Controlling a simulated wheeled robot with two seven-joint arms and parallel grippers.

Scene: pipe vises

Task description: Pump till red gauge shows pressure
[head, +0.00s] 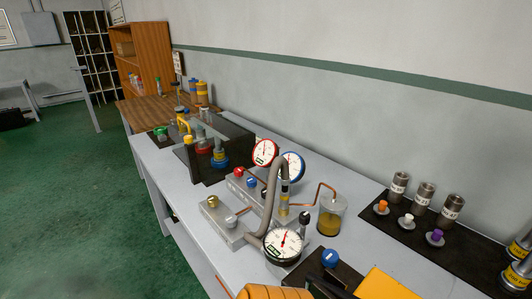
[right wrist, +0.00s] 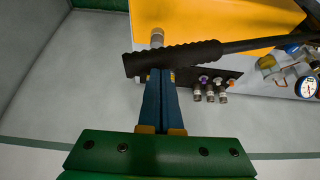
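The red-rimmed gauge (head: 264,152) stands upright on the bench rig in the head view, with a white face and a thin needle; its reading is too small to tell. A blue-rimmed gauge (head: 292,166) stands beside it. A larger black-rimmed gauge (head: 283,244) is nearer, by a curved grey pipe (head: 270,195). In the right wrist view, a black ribbed lever handle (right wrist: 195,52) runs across the picture. My right gripper (right wrist: 160,73) has its blue fingers together, with the tips at the handle's lower edge; whether they touch it is unclear. My left gripper is not visible.
A clear jar (head: 331,214) of yellowish fluid is connected by copper tube. A dark mat (head: 462,245) holds several metal cylinders and coloured knobs. A yellow plate (head: 392,284) lies at the near edge. More fittings crowd the bench's far end.

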